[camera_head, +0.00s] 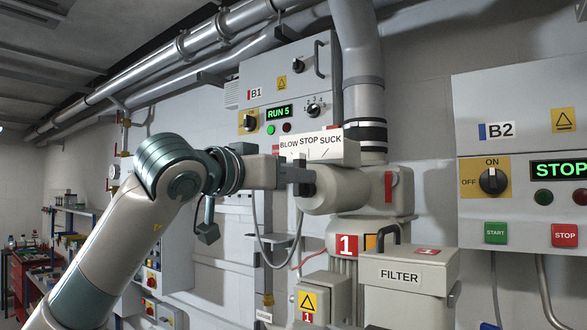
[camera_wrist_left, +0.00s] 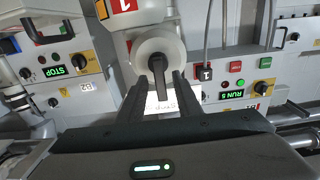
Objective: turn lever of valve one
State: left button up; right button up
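Valve one (camera_head: 345,190) is a pale cylindrical body on a unit marked 1, under a plate (camera_head: 318,143) reading BLOW STOP SUCK. Its dark lever (camera_wrist_left: 161,92) sticks out of the round valve end (camera_wrist_left: 163,56) in the left wrist view. My left gripper (camera_wrist_left: 161,90) is at the lever, one finger on each side of it, with small gaps visible on both sides. In the head view, the left gripper (camera_head: 298,181) hides most of the lever, so its exact setting is hard to read. My right gripper is not in view.
Panel B1 (camera_head: 290,80) is on the wall behind, its display showing RUN 5. Panel B2 (camera_head: 520,140) at right shows STOP. A filter box (camera_head: 408,272) stands right of the valve. A thick pipe (camera_head: 362,60) rises above it.

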pick_arm(q)
jog(key=shift+w+d, duration=0.1)
jog(key=shift+w, duration=0.1)
jog(key=shift+c, duration=0.7)
grip_shut()
jog(key=shift+n+b, duration=0.3)
jog(key=shift+b, duration=0.15)
